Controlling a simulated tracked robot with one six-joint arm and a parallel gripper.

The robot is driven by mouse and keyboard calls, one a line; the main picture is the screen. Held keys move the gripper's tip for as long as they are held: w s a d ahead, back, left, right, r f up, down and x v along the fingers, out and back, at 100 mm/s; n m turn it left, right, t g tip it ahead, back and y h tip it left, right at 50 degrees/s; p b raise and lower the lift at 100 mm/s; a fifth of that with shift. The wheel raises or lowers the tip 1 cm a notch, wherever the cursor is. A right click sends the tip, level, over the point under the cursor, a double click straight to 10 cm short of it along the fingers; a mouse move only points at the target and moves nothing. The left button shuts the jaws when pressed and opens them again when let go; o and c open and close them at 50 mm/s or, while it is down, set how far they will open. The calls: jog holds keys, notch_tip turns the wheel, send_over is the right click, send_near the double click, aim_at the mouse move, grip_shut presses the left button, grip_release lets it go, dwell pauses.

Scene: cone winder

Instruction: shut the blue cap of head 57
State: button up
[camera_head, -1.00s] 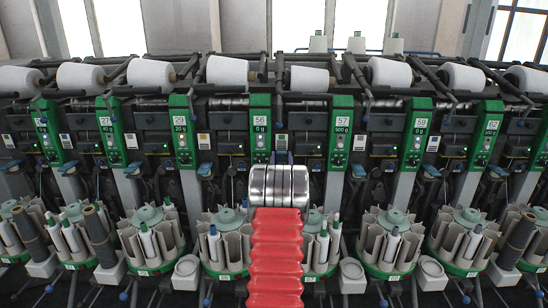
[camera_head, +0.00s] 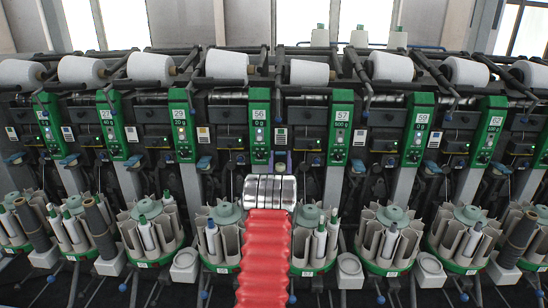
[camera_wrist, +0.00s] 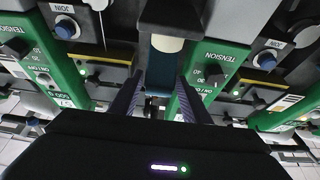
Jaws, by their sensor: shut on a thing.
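The green panel marked 57, 500 g (camera_head: 341,128), stands right of centre in the head view. My gripper (camera_head: 281,158) reaches the machine between it and the green panel marked 56 (camera_head: 260,125), mostly hidden by my wrist. In the wrist view, which looks upside down, my two purple-grey fingers (camera_wrist: 160,92) stand either side of a small blue cap (camera_wrist: 156,108), shut on it. The cap is partly hidden by the fingers and the dark gripper body. The head-57 panel (camera_wrist: 62,78) is at the left there.
A dark blue tube with a pale end (camera_wrist: 167,43) is just beyond the fingers. Other heads have similar blue caps (camera_head: 357,165). Bobbin magazines (camera_head: 388,240) line the front below, and white yarn packages (camera_head: 309,73) sit above.

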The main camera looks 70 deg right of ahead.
jog(key=shift+w+a+f+t, duration=0.1)
jog(key=shift+w+a+t, duration=0.05)
jog(key=shift+w+t, duration=0.15)
jog(key=o, duration=1.4)
jog(key=shift+s, duration=0.1)
jog(key=shift+c, duration=0.2)
jog(key=shift+s, duration=0.1)
jog(key=shift+a, duration=0.1)
jog(key=s+a, duration=0.3)
jog(key=a, duration=0.9)
jog(key=shift+a+f, duration=0.25)
